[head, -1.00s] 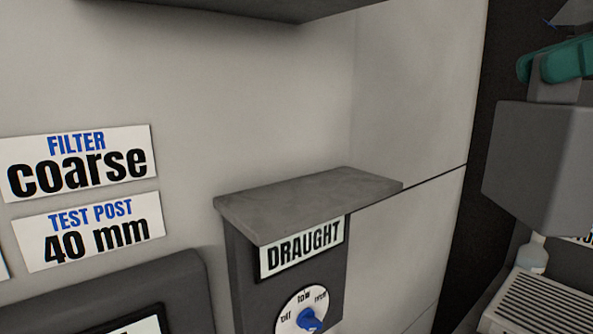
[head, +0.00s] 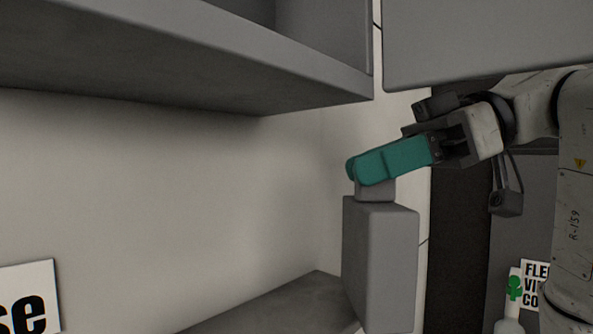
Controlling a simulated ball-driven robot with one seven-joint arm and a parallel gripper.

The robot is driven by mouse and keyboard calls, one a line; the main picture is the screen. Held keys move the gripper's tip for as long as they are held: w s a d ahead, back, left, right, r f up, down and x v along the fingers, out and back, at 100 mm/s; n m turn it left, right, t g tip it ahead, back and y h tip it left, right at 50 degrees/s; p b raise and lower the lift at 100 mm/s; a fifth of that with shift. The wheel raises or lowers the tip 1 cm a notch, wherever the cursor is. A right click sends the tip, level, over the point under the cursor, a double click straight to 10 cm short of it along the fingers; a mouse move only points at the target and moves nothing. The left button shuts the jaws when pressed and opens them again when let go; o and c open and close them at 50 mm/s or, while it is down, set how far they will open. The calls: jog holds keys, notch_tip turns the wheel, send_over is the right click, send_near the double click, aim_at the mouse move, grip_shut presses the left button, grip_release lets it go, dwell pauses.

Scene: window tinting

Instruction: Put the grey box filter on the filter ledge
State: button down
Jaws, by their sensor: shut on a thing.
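The grey box filter (head: 382,265) is an upright grey block with a small grip block on top. My gripper (head: 365,168), with teal fingers, is shut on that top grip and holds the box from above and the right. The box is at the right end of a flat dark grey ledge (head: 275,308) low in the head view, and overlaps it in the picture.
A large grey shelf or cabinet (head: 180,55) overhangs at upper left, and another grey block (head: 485,40) hangs at upper right above my arm. A sign (head: 28,297) is on the pale wall at lower left. A white bottle (head: 512,300) stands at lower right.

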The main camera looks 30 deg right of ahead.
jog(key=r+p+x, duration=0.1)
jog(key=x, duration=0.7)
jog(key=shift+a+p, duration=0.3)
jog(key=shift+a, duration=0.05)
jog(key=shift+w, duration=0.1)
jog(key=c, duration=1)
grip_release()
jog(key=b+v, duration=0.1)
jog(key=v, duration=1.1)
jog(key=shift+d+r+b, duration=0.1)
jog(key=shift+b, duration=0.2)
